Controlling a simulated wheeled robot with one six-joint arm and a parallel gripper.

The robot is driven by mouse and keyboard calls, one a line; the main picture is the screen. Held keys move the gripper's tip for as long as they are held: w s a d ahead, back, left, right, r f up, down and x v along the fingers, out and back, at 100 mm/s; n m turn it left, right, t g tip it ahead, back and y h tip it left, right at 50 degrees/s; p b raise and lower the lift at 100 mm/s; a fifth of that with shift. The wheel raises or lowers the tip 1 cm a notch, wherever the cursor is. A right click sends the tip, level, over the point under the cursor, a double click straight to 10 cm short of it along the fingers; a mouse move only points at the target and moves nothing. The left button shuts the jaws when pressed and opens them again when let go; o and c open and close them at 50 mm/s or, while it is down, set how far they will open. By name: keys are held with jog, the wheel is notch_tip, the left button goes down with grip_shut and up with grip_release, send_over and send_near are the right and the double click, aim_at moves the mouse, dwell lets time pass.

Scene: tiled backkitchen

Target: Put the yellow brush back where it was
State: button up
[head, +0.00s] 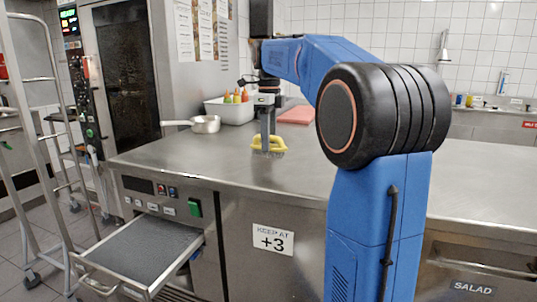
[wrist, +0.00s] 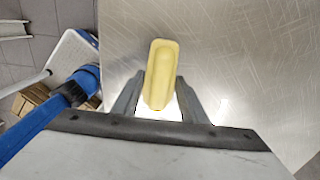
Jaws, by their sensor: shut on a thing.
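The yellow brush (head: 270,142) is above or on the steel counter (head: 225,165), near its middle, with greyish bristles pointing down. I cannot tell whether the bristles touch the counter. My gripper (head: 266,137) reaches straight down onto the brush from above. In the wrist view the brush's yellow back (wrist: 160,75) lies lengthwise between the two grey fingers of my gripper (wrist: 157,100), which are shut on it. The bristles are hidden in that view.
A saucepan (head: 206,124) stands left of the brush. Behind are a white bin with bottles (head: 229,110) and a red board (head: 296,115). A drawer (head: 146,250) is pulled out below the counter's left part. Bare counter lies in front of the brush.

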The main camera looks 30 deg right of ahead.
jog(key=shift+f, duration=2.2)
jog(key=shift+f, duration=0.1)
jog(key=o, duration=1)
notch_tip(320, 180, up, 12)
jog(key=shift+r, duration=0.1)
jog(key=shift+s, duration=0.1)
